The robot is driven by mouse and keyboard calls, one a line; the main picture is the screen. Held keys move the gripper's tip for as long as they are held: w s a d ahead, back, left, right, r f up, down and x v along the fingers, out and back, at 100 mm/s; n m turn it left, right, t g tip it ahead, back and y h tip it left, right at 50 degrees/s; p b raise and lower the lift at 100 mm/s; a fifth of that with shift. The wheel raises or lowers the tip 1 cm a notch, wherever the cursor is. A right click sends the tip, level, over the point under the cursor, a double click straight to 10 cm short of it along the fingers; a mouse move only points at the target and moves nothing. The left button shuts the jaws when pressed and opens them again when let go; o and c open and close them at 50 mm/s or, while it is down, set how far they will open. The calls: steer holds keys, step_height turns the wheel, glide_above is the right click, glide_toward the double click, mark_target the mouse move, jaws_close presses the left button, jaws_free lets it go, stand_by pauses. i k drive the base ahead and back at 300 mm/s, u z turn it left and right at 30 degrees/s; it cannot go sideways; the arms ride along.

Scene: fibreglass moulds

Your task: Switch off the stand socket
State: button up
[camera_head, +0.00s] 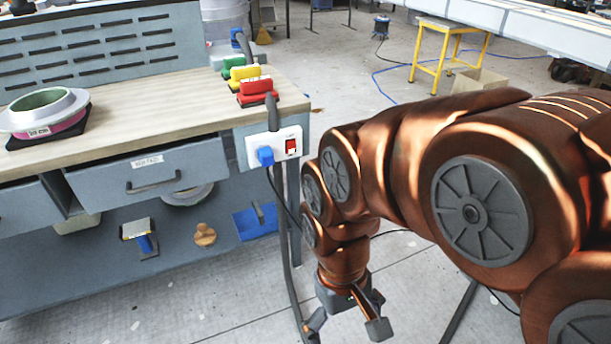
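The stand socket (274,147) is a white box on the right end of the workbench, below the wooden top. A blue plug (265,156) sits in its left part, with a dark cable hanging down. A red rocker switch (291,146) is on its right part; I cannot tell its position clearly. My gripper (346,329) hangs from the copper-coloured arm, low and to the right of the socket, apart from it. Its two fingers are spread, with nothing seen between them. The left fingertip is partly cut off at the bottom edge.
The workbench (190,88) carries red (257,92), yellow and green handled tools near its right end and a round mould (45,112) at left. A dark hose runs down beside the bench leg. A yellow stool (447,52) stands far back. Floor right of the bench is mostly clear.

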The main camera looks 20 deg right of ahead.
mark_target(291, 144)
steer(key=k, duration=1.3)
steer(key=u, duration=0.85)
steer(key=i, duration=1.1)
steer(key=z, duration=0.25)
